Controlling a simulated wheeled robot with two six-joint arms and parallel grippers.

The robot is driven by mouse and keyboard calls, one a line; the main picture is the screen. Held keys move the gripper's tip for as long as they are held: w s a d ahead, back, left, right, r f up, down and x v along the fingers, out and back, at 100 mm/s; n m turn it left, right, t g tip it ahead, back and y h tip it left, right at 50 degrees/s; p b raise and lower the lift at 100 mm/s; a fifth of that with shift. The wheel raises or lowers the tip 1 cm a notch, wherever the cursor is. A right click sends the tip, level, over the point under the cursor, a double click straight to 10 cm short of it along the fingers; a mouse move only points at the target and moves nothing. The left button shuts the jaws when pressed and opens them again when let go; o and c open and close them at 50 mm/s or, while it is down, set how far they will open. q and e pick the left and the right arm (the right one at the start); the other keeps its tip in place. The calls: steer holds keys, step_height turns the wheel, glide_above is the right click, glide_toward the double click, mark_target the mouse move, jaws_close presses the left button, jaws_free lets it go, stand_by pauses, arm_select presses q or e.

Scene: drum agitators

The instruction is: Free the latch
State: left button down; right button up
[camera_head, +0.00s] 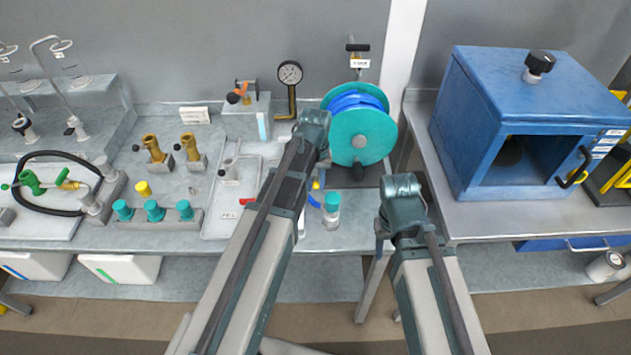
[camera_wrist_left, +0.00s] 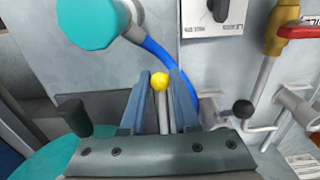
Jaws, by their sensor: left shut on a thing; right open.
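My left gripper (camera_head: 315,125) reaches to the left side of the teal hose reel (camera_head: 360,137); its fingertips are hidden in the head view. In the left wrist view its fingers (camera_wrist_left: 160,98) are shut on a slim pale rod with a round yellow knob (camera_wrist_left: 160,81). This may be the latch, but I cannot tell for certain. Blue hose (camera_wrist_left: 158,55) runs behind the knob in that view and is wound on the reel. My right gripper (camera_head: 402,185) is open, in front of the bench gap right of the reel; its fingers are hard to make out.
A pressure gauge (camera_head: 290,73) stands behind my left gripper. A blue oven-like box (camera_head: 540,130) stands on the right table.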

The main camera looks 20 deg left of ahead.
stand_by(0.3)
arm_select(q)
steer(key=shift+s+d+r+p, duration=0.1)
steer(key=shift+s+r+p, duration=0.1)
steer(key=shift+r+p, duration=0.5)
steer(key=shift+s+r+p, duration=0.15)
steer(key=shift+r+p, duration=0.5)
steer(key=shift+p, duration=0.05)
steer(key=shift+w+r+p, duration=0.15)
steer(key=shift+r+p, duration=0.65)
steer(key=shift+r, duration=0.05)
steer(key=shift+w+r+p, duration=0.1)
steer(key=shift+r+p, duration=0.7)
steer(key=shift+r, duration=0.1)
